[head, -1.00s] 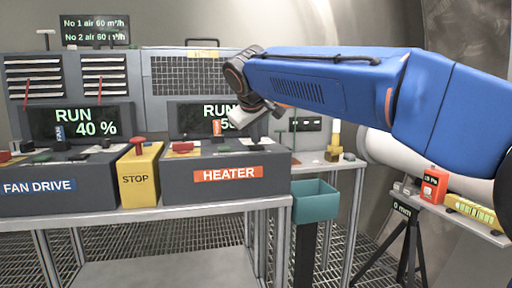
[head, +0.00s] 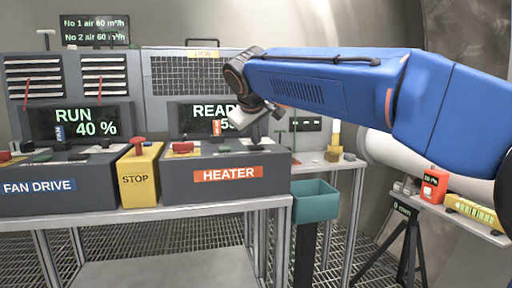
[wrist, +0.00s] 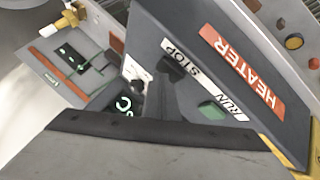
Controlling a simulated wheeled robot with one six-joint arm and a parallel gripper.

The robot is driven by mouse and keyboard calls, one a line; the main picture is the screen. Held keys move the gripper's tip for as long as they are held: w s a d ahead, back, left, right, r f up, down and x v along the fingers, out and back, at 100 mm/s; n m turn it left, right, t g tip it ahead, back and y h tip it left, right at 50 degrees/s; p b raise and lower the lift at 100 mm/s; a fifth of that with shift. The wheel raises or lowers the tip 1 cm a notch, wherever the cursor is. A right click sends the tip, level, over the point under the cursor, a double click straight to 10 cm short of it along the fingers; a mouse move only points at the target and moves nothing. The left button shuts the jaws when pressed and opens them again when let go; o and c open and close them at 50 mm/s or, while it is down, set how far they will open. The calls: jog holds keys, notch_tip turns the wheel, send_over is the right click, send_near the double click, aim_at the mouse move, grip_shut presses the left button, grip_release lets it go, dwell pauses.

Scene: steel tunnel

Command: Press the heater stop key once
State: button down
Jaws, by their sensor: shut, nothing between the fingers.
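The heater console (head: 225,187) is a dark grey box with an orange HEATER label; it also shows tilted in the wrist view (wrist: 255,115). In the wrist view its black stop key (wrist: 171,69) sits by a white STOP label. A green run key (wrist: 212,110) sits by the RUN label. The heater display (head: 210,112) shows green letters starting "READ", with the rest behind my gripper.
Left of the heater console stand a yellow STOP box (head: 139,180) with a red mushroom button and the fan drive console (head: 40,187), whose display reads RUN 40 %. A teal bin (head: 315,203) is to the right. A side shelf (head: 455,217) holds small instruments.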

jog(key=shift+r, duration=0.75)
jog(key=shift+r, duration=2.5)
jog(key=s+d+f+m+g, duration=0.1)
jog(key=s+d+f+m, duration=0.1)
jog(key=s+d+f, duration=0.75)
jog(key=s+d+f+m+g, duration=0.2)
jog(key=s+d+f, duration=0.4)
jog(key=d, duration=0.7)
jog(key=s+d+f+m, duration=0.2)
jog(key=s+d+f, duration=0.3)
jog(key=s+f, duration=0.6)
jog(key=s+d+f+m+g, duration=0.1)
jog(key=s+d+f, duration=0.4)
jog(key=s+f, duration=0.7)
notch_tip(320, 180, down, 2)
jog(key=shift+f+m, duration=0.1)
jog(key=shift+m, duration=0.7)
